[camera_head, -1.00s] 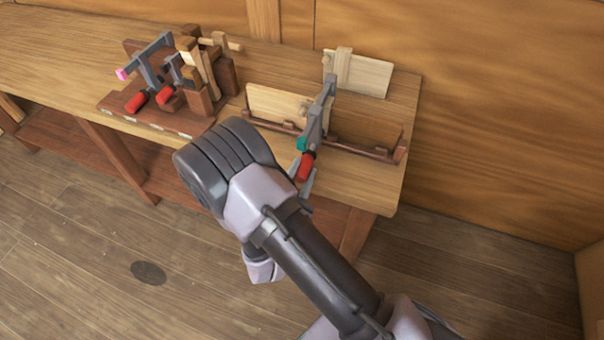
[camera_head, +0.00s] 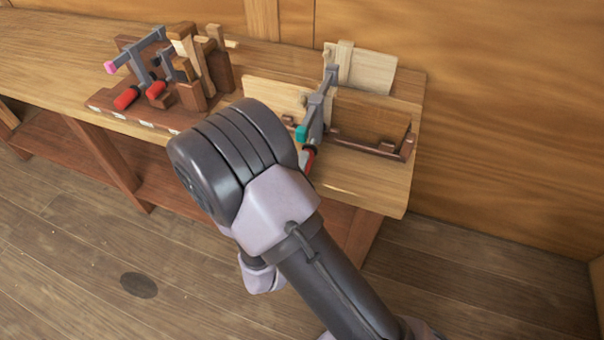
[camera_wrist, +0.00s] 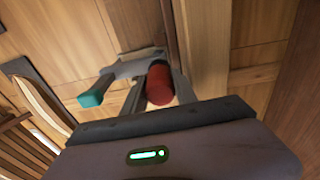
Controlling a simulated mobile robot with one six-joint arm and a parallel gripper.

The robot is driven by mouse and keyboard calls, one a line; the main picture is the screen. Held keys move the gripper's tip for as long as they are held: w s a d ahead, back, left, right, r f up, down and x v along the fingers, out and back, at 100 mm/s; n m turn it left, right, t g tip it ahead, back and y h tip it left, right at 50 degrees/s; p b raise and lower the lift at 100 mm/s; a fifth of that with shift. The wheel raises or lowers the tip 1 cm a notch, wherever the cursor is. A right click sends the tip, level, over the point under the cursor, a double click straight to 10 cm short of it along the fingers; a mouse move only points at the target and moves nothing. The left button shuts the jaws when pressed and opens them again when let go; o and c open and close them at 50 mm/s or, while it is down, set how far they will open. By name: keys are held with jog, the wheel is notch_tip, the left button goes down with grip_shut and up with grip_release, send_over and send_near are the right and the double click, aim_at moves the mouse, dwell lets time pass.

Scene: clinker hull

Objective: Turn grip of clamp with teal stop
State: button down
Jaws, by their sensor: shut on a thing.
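The grey bar clamp (camera_head: 318,105) with the teal stop (camera_head: 302,133) stands over the thin boards near the bench's right end. Its red grip (camera_head: 309,156) shows only partly in the head view, behind my arm. In the wrist view the teal stop (camera_wrist: 92,97) is left of the red grip (camera_wrist: 160,84). My gripper (camera_wrist: 158,90) has a finger on each side of the red grip and is shut on it. The fingertips are mostly hidden in the head view.
The workbench (camera_head: 375,190) stands against a plank wall. Pale boards (camera_head: 365,70) and a low brown rail (camera_head: 370,147) surround the clamp. At left, another clamp with a pink stop (camera_head: 111,67) and red grips (camera_head: 126,98) stands by wooden blocks (camera_head: 192,95).

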jog(key=m+b, duration=0.1)
jog(key=m, duration=0.1)
jog(key=shift+s+f+m, duration=0.1)
jog(key=shift+f+m, duration=0.05)
jog(key=shift+m, duration=2.25)
jog(key=c, duration=1)
grip_release()
jog(key=shift+a, duration=0.1)
jog(key=shift+o, duration=0.2)
